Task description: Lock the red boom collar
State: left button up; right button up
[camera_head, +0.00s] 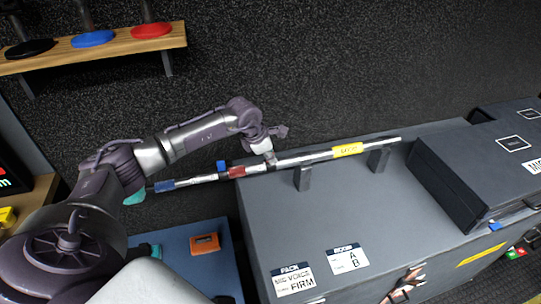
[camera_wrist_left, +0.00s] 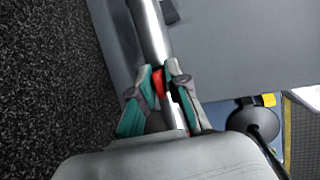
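The boom pole (camera_head: 300,158) lies tilted across the grey case, its right part on two dark stands. The red collar (camera_head: 236,171) is on its left part, beside a small blue piece (camera_head: 221,165). My left gripper (camera_head: 268,156) is at the pole, just right of the red collar in the head view. In the left wrist view its teal-padded fingers (camera_wrist_left: 160,88) sit on either side of the pole (camera_wrist_left: 151,35), with red (camera_wrist_left: 158,83) between them. I cannot tell whether they press on it.
The grey case (camera_head: 330,215) carries the pole's dark stands (camera_head: 303,179) and a dark box (camera_head: 470,172) at right. A wooden shelf (camera_head: 110,45) with coloured discs is at upper left. An orange item (camera_head: 205,243) lies on a blue surface. The case top in front of the pole is mostly clear.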

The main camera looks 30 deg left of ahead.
pick_arm(q)
grip_shut()
jog(key=shift+w+a+f+g+b, duration=0.1)
jog(key=shift+w+a+g+b, duration=0.15)
jog(key=shift+b, duration=0.4)
jog(key=shift+w+a+g+h+b, duration=0.1)
jog(key=shift+g+h+b, duration=0.15)
jog(key=shift+h+b, duration=0.25)
jog(key=shift+r+n+h, duration=0.2)
jog(key=shift+n+h, duration=0.1)
jog(key=shift+h, duration=0.1)
jog(key=shift+a, duration=0.1)
jog(key=o, duration=0.5)
grip_release()
